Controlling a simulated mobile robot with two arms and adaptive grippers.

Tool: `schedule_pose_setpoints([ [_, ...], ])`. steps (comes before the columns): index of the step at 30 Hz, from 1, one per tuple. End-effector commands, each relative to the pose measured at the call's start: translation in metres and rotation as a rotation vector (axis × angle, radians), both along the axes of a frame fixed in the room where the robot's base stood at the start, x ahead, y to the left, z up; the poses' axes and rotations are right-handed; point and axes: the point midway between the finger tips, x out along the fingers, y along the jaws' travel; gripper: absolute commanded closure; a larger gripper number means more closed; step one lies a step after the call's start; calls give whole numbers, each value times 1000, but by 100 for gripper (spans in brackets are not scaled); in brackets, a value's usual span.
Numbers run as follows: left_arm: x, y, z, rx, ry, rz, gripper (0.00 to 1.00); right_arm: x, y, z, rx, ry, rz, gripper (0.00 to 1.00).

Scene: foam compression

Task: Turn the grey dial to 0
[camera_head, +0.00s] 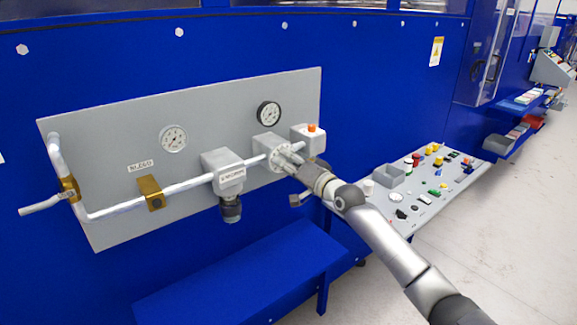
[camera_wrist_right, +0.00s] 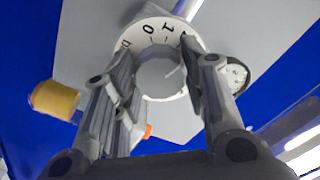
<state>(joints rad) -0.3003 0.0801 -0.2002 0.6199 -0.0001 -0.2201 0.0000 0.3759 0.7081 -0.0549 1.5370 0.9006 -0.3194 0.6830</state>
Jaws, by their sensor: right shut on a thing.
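The grey dial (camera_wrist_right: 158,76) is a round knob on a white ring with black numbers, and 0 and 1 show near its top in the right wrist view. In the head view the dial (camera_head: 281,157) sits on a grey box on the pipe panel. My right gripper (camera_head: 290,164) reaches it from the right. In the right wrist view the fingers of my right gripper (camera_wrist_right: 160,85) stand on both sides of the knob and are shut on it. A light line shows on the knob's face. My left gripper is not in view.
The grey panel (camera_head: 105,128) carries white pipes, two gauges (camera_head: 173,138) and a box with an orange button (camera_head: 311,128). A blue bench (camera_head: 240,275) is below. A sloped control desk (camera_head: 425,190) with several coloured buttons stands at right. Open floor lies at far right.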

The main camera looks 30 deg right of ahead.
Motion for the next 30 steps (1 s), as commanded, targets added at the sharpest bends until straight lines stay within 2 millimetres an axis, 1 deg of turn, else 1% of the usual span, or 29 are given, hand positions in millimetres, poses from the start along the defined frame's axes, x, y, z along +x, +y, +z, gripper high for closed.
schedule_pose_setpoints([
  [1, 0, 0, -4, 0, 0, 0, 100, 0, 0, -2, -46, -2, 0, 84],
  [3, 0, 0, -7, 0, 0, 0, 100, 0, 0, -2, -114, -8, 0, 84],
  [12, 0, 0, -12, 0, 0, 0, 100, 0, 0, -2, -399, -29, 0, 84],
  [21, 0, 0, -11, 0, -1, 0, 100, 0, 0, 0, -682, -52, 1, 84],
  [30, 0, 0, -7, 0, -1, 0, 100, 0, 0, -1, -926, -71, 1, 84],
])
